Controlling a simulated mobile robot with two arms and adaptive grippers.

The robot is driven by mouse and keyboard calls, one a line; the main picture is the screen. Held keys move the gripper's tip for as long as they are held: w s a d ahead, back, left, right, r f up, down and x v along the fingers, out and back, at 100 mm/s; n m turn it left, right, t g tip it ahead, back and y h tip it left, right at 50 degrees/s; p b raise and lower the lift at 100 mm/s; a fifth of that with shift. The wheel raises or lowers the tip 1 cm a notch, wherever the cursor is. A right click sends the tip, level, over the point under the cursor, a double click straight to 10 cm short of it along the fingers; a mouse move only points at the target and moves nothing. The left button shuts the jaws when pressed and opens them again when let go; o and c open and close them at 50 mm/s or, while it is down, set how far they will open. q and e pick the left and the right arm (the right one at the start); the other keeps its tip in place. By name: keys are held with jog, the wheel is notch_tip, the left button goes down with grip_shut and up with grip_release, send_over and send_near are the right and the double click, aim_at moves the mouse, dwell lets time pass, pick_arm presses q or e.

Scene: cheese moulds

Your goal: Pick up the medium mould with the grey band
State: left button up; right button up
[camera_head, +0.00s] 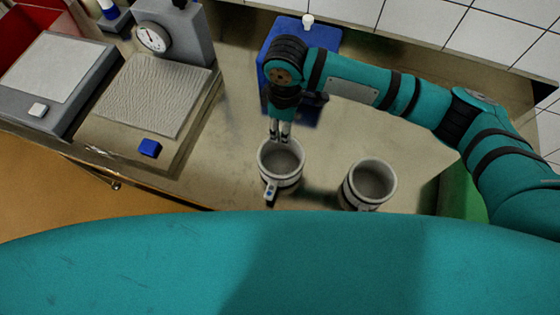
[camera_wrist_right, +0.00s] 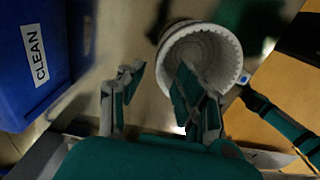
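Two pale moulds stand upright on the counter in the head view. The left mould (camera_head: 266,172) has a small tag with blue on its front, and the right mould (camera_head: 352,196) shows dark banding. I cannot tell the band colours surely. My right gripper (camera_head: 280,134) points down at the far rim of the left mould. In the right wrist view its fingers (camera_wrist_right: 160,92) are apart, with nothing held. One finger overlaps the opening of a ribbed pale mould (camera_wrist_right: 224,42); the other is outside it. I cannot tell whether they touch the wall. My left gripper is not in view.
A blue container (camera_head: 272,38) stands behind my right arm; in the right wrist view it (camera_wrist_right: 18,92) reads "CLEAN". A dial scale (camera_head: 172,40) and a grey flat-topped device (camera_head: 62,72) stand left. A green object (camera_head: 461,192) is at the right. Bare counter (camera_head: 228,130) lies left of the moulds.

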aim_at(285, 148)
jog(key=shift+f, duration=0.55)
jog(key=f, duration=0.1)
jog(key=f+p, duration=0.1)
jog(key=f, duration=0.1)
jog(key=f+p, duration=0.1)
jog(key=shift+d+f, duration=0.2)
jog(key=shift+d, duration=0.1)
jog(key=shift+f, duration=0.35)
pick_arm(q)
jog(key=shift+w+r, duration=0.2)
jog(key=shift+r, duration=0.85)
pick_arm(e)
jog(key=shift+c, duration=0.2)
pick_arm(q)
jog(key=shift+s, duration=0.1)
pick_arm(e)
grip_shut()
